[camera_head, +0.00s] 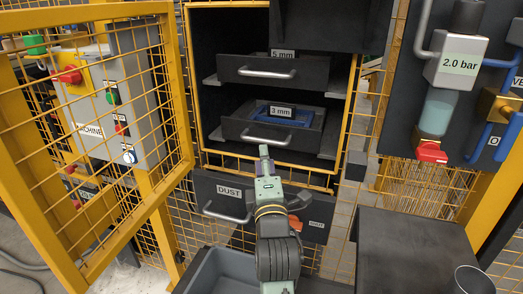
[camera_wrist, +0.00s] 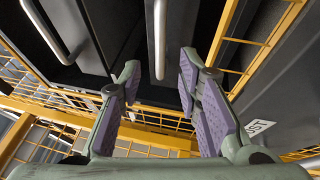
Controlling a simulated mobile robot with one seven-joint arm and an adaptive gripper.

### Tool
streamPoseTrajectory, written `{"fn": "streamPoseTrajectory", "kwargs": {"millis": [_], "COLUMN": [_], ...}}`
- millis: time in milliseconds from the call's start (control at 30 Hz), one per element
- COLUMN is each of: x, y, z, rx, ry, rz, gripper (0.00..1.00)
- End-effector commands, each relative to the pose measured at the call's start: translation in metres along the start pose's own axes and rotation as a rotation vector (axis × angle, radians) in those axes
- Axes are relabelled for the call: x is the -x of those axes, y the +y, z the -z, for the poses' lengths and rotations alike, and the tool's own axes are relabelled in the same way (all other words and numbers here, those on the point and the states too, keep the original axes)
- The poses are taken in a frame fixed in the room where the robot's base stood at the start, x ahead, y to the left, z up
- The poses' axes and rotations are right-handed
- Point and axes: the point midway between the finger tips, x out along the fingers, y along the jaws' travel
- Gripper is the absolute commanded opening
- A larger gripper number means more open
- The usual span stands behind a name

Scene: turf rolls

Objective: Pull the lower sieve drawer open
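The lower sieve drawer (camera_head: 240,128), labelled 3 mm, is a dark box with a blue frame visible inside behind its front. Its pale bar handle (camera_head: 267,139) runs across the front, and shows in the wrist view as an upright bar (camera_wrist: 160,40). My gripper (camera_head: 264,152) is just below and in front of this handle. In the wrist view my gripper (camera_wrist: 159,72) is open, with nothing between its fingers. The handle lies beyond the fingertips, in line with the gap between them; contact is not visible.
The upper 5 mm drawer (camera_head: 240,70) has a similar handle (camera_head: 266,73). Below is a DUST drawer (camera_head: 230,205). A yellow mesh door (camera_head: 171,100) stands open at left. A dark table (camera_head: 410,250) and a pressure unit (camera_head: 460,62) are at right.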

Motion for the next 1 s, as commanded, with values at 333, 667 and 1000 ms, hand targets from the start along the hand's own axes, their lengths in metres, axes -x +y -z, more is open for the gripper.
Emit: {"fn": "streamPoseTrajectory", "kwargs": {"millis": [333,667,1000], "x": [-0.066,-0.078,-0.078], "y": [0.002,0.000,0.000], "z": [0.001,0.001,0.001], "rx": [-0.001,-0.001,-0.001], "ry": [0.003,0.002,0.002], "rz": [0.005,0.004,0.004], "gripper": [0.32,0.32,0.18]}}
